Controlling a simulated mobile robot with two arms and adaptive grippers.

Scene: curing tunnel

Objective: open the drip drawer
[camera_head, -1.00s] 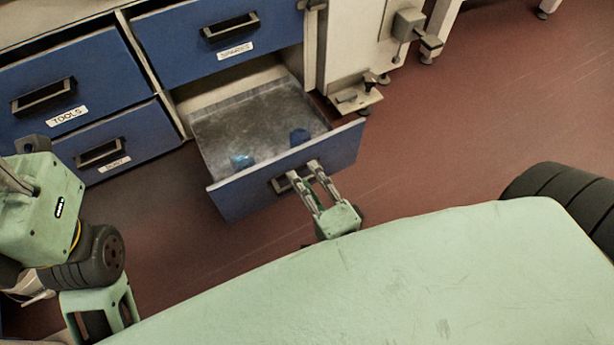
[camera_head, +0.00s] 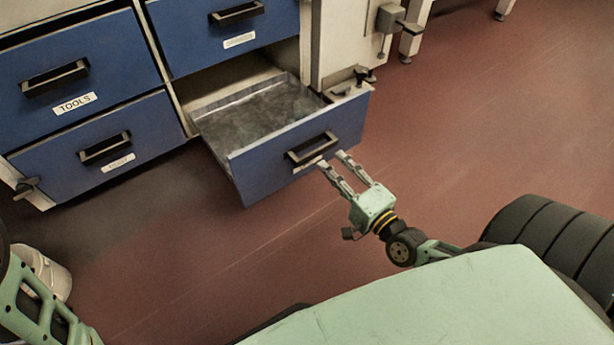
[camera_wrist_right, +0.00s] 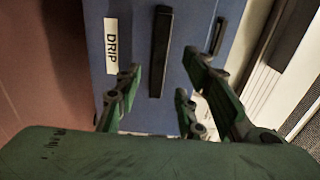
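The drip drawer (camera_head: 262,182) is the blue lower right drawer of the cabinet, and it stands pulled out with its grey inside (camera_head: 265,112) showing. Its black handle (camera_head: 313,148) is on the front panel. The right wrist view shows the handle (camera_wrist_right: 161,52) upright in the picture, beside a "DRIP" label (camera_wrist_right: 111,45). My right gripper (camera_head: 331,160) is just in front of the panel, below the handle's right part in the head view. Its fingers are apart, one on each side of the handle in the wrist view, and hold nothing. My left gripper is out of view.
The TOOLS drawer (camera_head: 75,72), the lower left drawer (camera_head: 95,146) and the upper right drawer (camera_head: 225,38) are shut. A pale machine with a clamp (camera_head: 392,20) stands right of the cabinet. A white bucket (camera_head: 52,270) is at lower left.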

